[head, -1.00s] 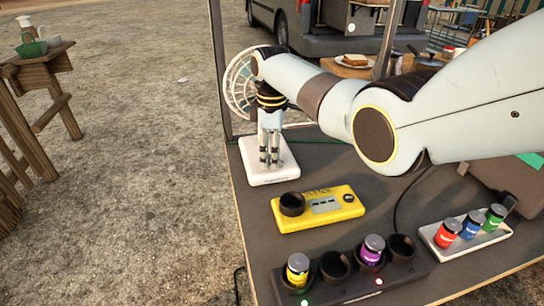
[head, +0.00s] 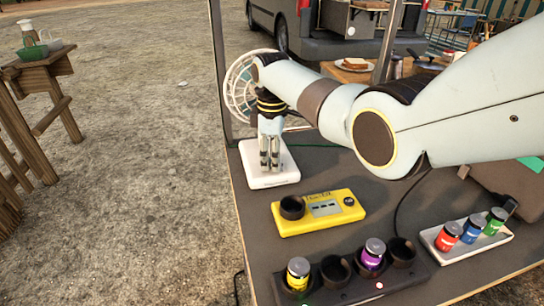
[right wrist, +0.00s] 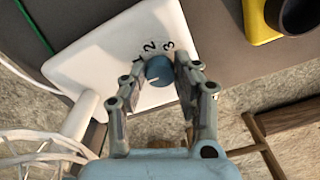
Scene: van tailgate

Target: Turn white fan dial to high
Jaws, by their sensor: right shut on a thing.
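The white fan's base (head: 285,175) stands at the left end of the dark tailgate table, with its round cage (head: 240,85) behind. In the right wrist view the base (right wrist: 105,60) carries a blue-grey dial (right wrist: 158,70), with the numbers 1, 2 and 3 printed around its far side. A pale line shows on the dial, but I cannot tell exactly which number it points at. My right gripper (head: 269,163) points down over the base. Its fingers (right wrist: 153,90) are shut on the dial, one on each side. My left gripper is out of view.
A yellow device (head: 335,215) with a dark round cup lies right in front of the fan. A dark holder (head: 335,290) with several cups and jars is nearer. A white tray (head: 465,252) of coloured jars lies at right. A post (head: 390,40) rises behind my arm.

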